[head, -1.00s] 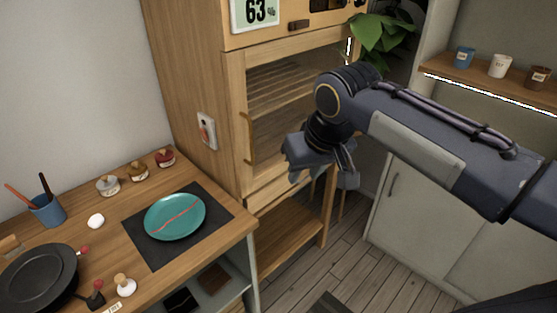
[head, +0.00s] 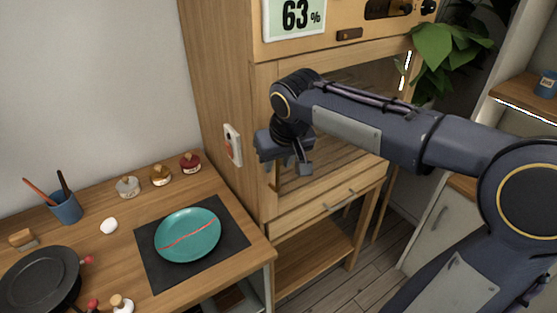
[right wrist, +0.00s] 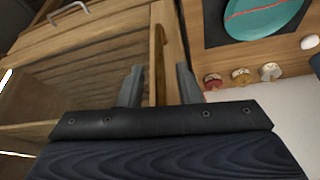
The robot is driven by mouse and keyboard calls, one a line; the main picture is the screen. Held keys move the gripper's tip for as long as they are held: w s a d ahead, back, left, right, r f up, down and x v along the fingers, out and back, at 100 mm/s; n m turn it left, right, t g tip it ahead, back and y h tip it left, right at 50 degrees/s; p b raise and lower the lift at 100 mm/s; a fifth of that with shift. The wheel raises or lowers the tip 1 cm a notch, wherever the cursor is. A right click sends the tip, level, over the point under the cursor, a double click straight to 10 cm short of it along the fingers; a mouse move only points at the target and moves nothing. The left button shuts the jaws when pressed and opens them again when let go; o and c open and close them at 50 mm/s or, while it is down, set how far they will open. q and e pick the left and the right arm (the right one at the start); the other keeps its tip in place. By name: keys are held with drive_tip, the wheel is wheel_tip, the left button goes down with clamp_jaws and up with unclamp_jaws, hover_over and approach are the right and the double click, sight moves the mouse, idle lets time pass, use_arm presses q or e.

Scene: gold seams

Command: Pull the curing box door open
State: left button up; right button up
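The curing box (head: 220,75) is a tall wooden cabinet with a glazed, wood-framed door (head: 335,168) that looks shut. Slatted shelves show behind the glass. Its upright wooden handle is on the door's left side, mostly hidden by my gripper in the head view. In the right wrist view the handle (right wrist: 172,45) runs down towards the gap between my fingers. My right gripper (head: 290,172) is at the door's left edge, open, with its fingers (right wrist: 158,85) on either side of the handle's line. Contact cannot be told. My left gripper is out of view.
A worktop (head: 110,280) on the left holds a teal plate (head: 188,234) on a dark mat (head: 235,238), a black pan (head: 40,280) and small jars. A drawer (head: 320,203) sits below the door. A plant (head: 440,50) stands right of the box. Floor is free in front.

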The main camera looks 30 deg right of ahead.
clamp_jaws()
drive_tip(key=shift+s, duration=0.1)
